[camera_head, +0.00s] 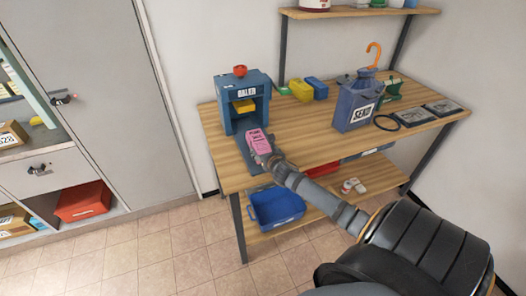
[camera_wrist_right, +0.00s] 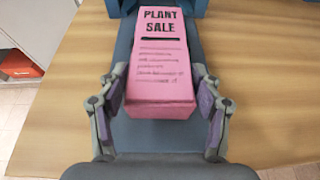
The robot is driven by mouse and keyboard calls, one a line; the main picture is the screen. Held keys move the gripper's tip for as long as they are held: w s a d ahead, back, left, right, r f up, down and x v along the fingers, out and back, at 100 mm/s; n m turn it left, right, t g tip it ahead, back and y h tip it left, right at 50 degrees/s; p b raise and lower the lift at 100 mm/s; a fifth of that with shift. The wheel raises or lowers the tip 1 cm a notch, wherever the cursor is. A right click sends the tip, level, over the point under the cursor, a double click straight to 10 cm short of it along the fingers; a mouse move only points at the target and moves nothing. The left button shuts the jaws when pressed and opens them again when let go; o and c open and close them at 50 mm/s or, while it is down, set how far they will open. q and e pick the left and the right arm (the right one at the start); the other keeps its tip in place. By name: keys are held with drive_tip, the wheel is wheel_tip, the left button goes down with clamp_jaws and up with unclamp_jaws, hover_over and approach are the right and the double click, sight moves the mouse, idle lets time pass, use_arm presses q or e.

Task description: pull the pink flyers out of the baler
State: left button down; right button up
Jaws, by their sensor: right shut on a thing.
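The pink flyers (camera_wrist_right: 160,65) are a block printed "PLANT SALE", lying on the blue tongue of the baler in front of its opening. They also show in the head view (camera_head: 259,141). The blue baler (camera_head: 228,91), labelled "BALER", stands on the left of the wooden table, with a yellow part inside and a red knob on top. My right gripper (camera_wrist_right: 160,112) is shut on the pink flyers, one finger at each side of their near end. In the head view the right gripper (camera_head: 268,153) partly covers the flyers. My left gripper is not in view.
The wooden table (camera_head: 300,130) also holds a blue "SEND" bag (camera_head: 357,106), a yellow block (camera_head: 301,90), a black ring (camera_head: 387,122) and dark plates at the right. A blue bin (camera_head: 277,211) sits on the lower shelf. The table's middle is clear.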

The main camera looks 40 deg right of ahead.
drive_tip(key=o, duration=1.6)
drive_tip(key=shift+v, duration=6)
drive_tip(key=shift+a, duration=0.1)
